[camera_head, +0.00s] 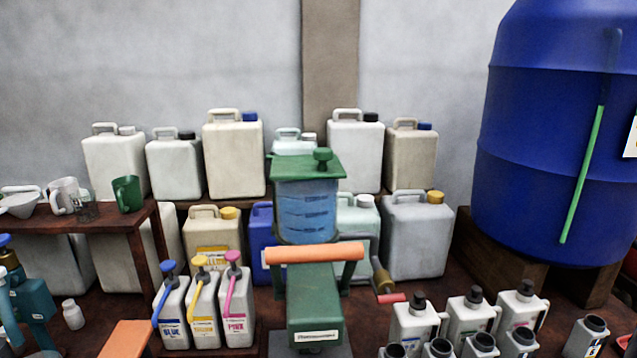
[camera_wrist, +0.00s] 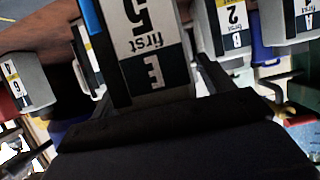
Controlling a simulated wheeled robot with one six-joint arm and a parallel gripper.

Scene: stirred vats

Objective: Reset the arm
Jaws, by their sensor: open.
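My gripper (camera_wrist: 152,72) shows only in the wrist view, as a dark body along the bottom with a dark finger on each side. It is open. A grey container (camera_wrist: 180,85) with a black-and-white label reading "E first 5", upside down in this view, stands in front of it, between the fingers in the picture. I cannot tell whether the fingers touch it. My arm and gripper do not show in the head view.
In the head view, a green-lidded blue vat (camera_head: 306,212) stands at centre behind a green device with an orange handle (camera_head: 315,254). Pump bottles (camera_head: 203,310) stand left of it, grey dark-capped containers (camera_head: 470,318) right. A big blue drum (camera_head: 540,130) fills the right. Jugs line the back.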

